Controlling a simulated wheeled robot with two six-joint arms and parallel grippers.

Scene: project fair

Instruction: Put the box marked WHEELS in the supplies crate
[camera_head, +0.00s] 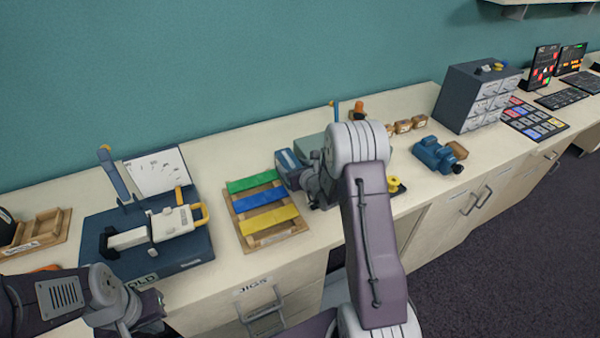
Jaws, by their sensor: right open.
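Several small brown boxes (404,126) stand in a row at the back of the counter, right of my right arm. Their markings are too small to read, so I cannot tell which is marked WHEELS. I cannot make out a crate marked supplies. A grey-green flat-topped thing (312,146) is largely hidden behind my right arm. My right gripper (300,177) is open by the right edge of a wooden tray, beside a dark blue block-like shape (287,161). My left gripper (152,304) is low at the counter's front edge; its fingers are unclear.
The wooden tray (271,239) holds green, blue and yellow strips. A dark blue base (185,262) with a white tool stands left of it. Another wooden tray (55,222) lies far left. A blue tool (433,153) and a drawer cabinet (458,92) stand right.

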